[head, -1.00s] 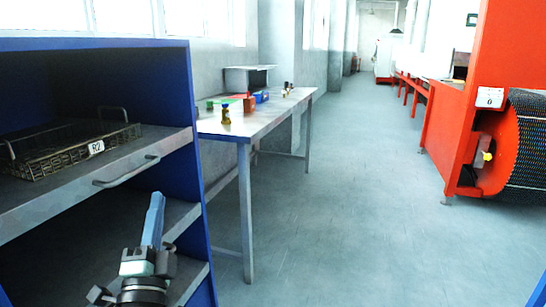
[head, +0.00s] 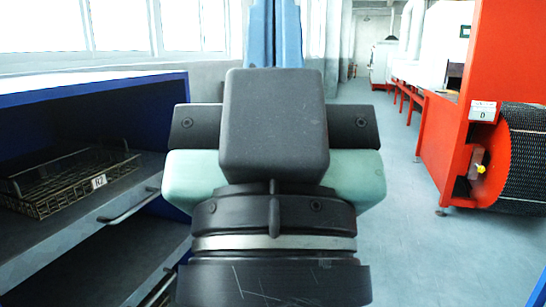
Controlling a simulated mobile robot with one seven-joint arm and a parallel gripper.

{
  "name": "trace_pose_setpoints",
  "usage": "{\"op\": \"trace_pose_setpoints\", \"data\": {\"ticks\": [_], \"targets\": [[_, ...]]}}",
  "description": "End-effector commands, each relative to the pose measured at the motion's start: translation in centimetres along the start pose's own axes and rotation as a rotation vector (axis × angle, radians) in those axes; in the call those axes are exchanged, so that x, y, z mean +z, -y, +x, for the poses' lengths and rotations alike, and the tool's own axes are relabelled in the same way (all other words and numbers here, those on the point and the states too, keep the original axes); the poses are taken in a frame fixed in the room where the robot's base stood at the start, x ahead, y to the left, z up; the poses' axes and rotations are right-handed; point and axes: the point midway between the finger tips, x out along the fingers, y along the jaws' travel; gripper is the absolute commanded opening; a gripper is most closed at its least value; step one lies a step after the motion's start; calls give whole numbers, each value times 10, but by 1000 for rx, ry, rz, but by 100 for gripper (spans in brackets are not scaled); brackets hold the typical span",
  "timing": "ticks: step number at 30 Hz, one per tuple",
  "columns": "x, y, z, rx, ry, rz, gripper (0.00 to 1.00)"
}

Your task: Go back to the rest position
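My gripper (head: 275,20) fills the middle of the head view, close to the camera. Its black and pale green body stands upright, with two blue fingers pointing up. The fingers lie close side by side with only a thin line between them, and I see nothing held. Their tips are cut off by the top edge of the picture. The gripper is in front of the blue shelf unit's right side and hides the work table behind it.
A wire basket (head: 62,200) with a white label sits on a shelf of the blue shelf unit (head: 120,85) at left. A red machine (head: 450,120) with a dark mesh roll (head: 528,150) stands at right. The floor (head: 420,260) between is clear.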

Motion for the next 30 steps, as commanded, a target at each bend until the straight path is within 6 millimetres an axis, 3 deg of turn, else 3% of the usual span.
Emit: {"op": "trace_pose_setpoints", "data": {"ticks": [1, 18, 24, 30], "targets": [[-20, 0, 22, -1, 0, 1, 0], [-141, 1, 150, -3, 0, 5, 0], [-166, 1, 176, -4, 1, 5, 0], [-171, 1, 182, -4, 0, 5, 0]]}}
